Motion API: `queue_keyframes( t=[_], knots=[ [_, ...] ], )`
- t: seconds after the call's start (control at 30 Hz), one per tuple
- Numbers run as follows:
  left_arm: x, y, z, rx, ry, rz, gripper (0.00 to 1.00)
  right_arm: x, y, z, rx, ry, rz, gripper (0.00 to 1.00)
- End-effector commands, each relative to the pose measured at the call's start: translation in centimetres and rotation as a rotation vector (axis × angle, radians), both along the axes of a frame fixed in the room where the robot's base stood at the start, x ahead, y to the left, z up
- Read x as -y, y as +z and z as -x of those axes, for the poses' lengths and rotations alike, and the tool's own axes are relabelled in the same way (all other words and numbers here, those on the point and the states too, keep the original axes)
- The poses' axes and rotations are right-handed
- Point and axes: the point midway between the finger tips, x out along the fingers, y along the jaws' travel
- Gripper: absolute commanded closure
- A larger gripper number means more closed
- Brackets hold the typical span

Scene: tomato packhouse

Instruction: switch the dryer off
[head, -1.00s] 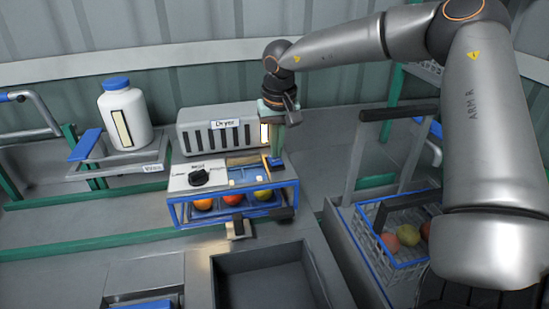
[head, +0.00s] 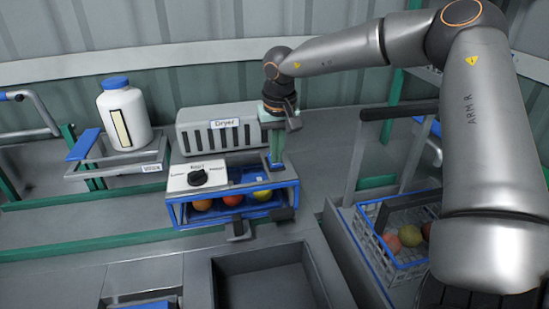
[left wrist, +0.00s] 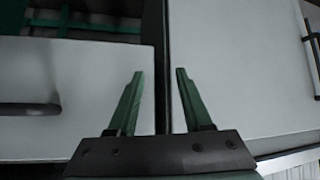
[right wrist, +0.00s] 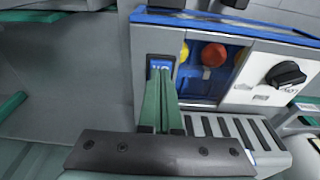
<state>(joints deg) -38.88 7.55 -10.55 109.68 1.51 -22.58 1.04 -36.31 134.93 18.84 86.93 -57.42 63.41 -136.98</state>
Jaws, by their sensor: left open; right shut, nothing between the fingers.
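The dryer (head: 222,137) is a grey box with dark vent slots and a "Dryer" label, behind a blue frame holding several tomatoes. A white panel with a black knob (head: 198,177) is on its left part. In the right wrist view, a small dark blue switch plate (right wrist: 160,62) with pale marks sits at the dryer's end. My right gripper (head: 276,164) is shut and empty, its tips right at this plate and partly hiding it. I cannot tell whether they touch. My left gripper (left wrist: 155,75) is open and empty, in front of pale cabinet fronts.
A white bottle with a blue cap (head: 124,116) stands on a tray at the left. A crate of tomatoes (head: 388,258) is at the right, below my right arm. An empty grey bin (head: 265,262) is in front of the dryer.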

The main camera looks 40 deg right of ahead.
Motion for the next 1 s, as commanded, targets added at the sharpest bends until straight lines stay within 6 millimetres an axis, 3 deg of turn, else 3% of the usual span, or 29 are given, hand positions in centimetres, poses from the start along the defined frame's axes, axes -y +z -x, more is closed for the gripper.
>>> queue_keyframes(
  t=[1.0],
  knots=[
    [0.0,5.5,0.0,0.0,0.0,0.0,0.5,0.0,7.2,0.0,0.0,0.0,-0.001,1.0]
  ],
)
